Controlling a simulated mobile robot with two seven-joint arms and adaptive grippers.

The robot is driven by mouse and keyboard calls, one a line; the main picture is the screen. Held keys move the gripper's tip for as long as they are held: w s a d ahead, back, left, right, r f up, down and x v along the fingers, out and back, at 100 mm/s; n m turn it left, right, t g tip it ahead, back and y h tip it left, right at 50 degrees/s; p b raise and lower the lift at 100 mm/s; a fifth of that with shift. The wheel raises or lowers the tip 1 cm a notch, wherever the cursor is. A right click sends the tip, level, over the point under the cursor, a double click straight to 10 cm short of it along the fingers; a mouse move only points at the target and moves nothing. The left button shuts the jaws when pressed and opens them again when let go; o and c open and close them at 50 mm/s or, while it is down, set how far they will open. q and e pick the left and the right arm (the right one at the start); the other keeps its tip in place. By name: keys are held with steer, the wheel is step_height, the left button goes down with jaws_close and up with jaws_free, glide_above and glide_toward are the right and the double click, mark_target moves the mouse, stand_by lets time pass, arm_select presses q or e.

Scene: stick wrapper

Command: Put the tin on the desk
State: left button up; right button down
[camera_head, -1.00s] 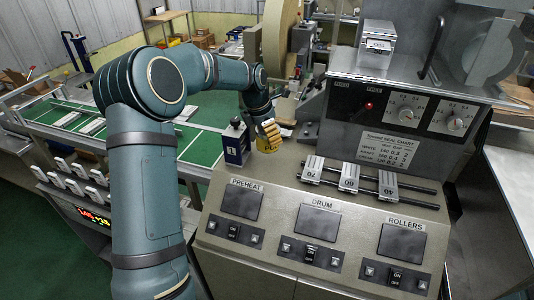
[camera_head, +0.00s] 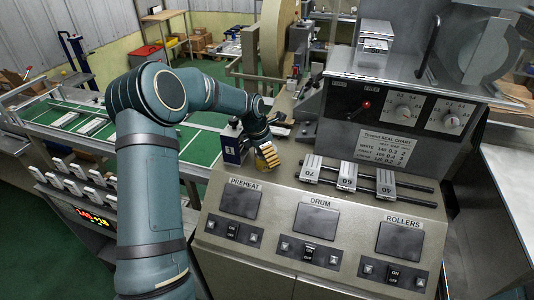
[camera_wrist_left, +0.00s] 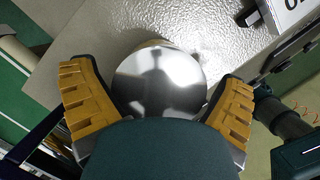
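The tin (camera_wrist_left: 160,82) shows in the left wrist view as a shiny round metal lid on the grey console top. My left gripper (camera_wrist_left: 160,108) has its two yellow-padded fingers spread on either side of the tin. The fingers are close to its rim; I cannot make out firm contact. In the head view my left gripper (camera_head: 267,157) is low over the back left of the console and mostly hides the tin. My right gripper is not in view. I cannot tell which surface is the desk.
A dark blue box (camera_head: 232,145) stands just left of the gripper. Three numbered sliding blocks (camera_head: 347,176) sit on rails to the right. The control console (camera_head: 280,215) has screens and switches. A bare grey tabletop (camera_head: 515,190) lies at the far right.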

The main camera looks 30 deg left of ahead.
arm_select(q)
steer(key=v, duration=1.2)
stand_by(0.6)
